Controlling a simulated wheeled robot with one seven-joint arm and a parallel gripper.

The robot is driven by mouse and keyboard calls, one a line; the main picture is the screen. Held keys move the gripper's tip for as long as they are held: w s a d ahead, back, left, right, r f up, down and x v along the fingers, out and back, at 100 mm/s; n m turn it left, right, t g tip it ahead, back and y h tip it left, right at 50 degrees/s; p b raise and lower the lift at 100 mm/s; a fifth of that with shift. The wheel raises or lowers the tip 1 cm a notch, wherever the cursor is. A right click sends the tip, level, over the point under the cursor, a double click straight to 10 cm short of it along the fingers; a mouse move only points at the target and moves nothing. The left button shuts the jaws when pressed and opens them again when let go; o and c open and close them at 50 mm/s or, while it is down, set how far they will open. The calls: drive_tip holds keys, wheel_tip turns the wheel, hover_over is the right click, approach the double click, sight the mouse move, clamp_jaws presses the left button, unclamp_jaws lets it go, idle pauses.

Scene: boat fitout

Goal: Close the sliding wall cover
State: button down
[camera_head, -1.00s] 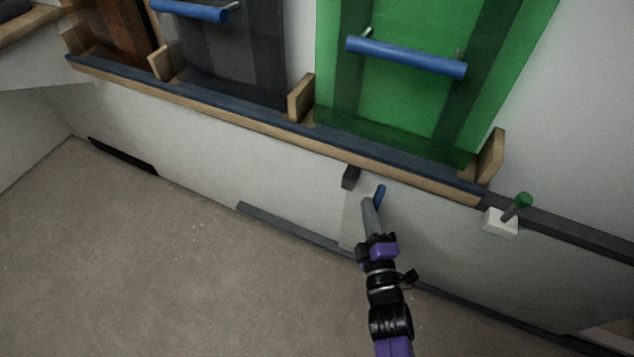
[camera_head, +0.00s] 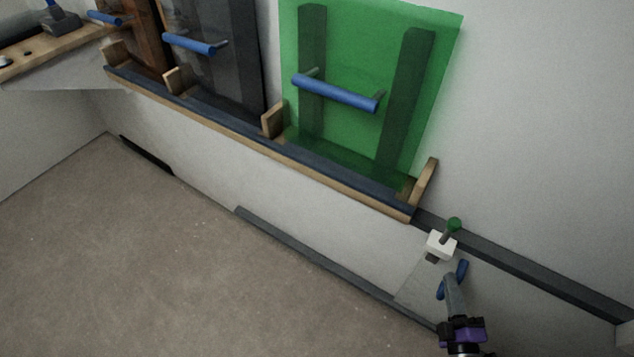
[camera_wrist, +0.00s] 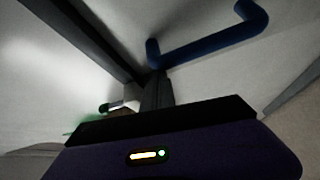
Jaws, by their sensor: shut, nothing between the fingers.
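The sliding wall cover is a pale grey panel (camera_head: 412,285) low on the wall, standing between a dark upper rail and a dark lower rail. Its blue bar handle (camera_head: 461,270) shows just above my gripper (camera_head: 451,280); in the wrist view the handle (camera_wrist: 215,42) is large and close. My gripper is shut and empty, its fingers (camera_wrist: 156,88) beside one end of the handle. I cannot tell whether they touch it. A small dark block at the cover's upper left lies just under a white block (camera_head: 440,243) with a green-topped pin (camera_head: 453,224).
A wooden rack (camera_head: 340,196) on the wall above holds a green panel (camera_head: 345,135) and dark panels with blue handles. The lower rail (camera_head: 300,250) runs bare to the left. A dark slot (camera_head: 146,154) is far left. The floor (camera_head: 150,270) is clear.

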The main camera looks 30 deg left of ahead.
drive_tip(key=shift+w+d, duration=0.1)
drive_tip(key=shift+d, duration=1.9)
drive_tip(key=s+a, duration=0.2)
drive_tip(key=a, duration=0.2)
drive_tip(key=p+v, duration=0.1)
drive_tip(key=v, duration=0.7)
drive_tip(key=shift+s+r, duration=0.35)
drive_tip(key=shift+s, duration=0.05)
drive_tip(key=shift+d, duration=0.15)
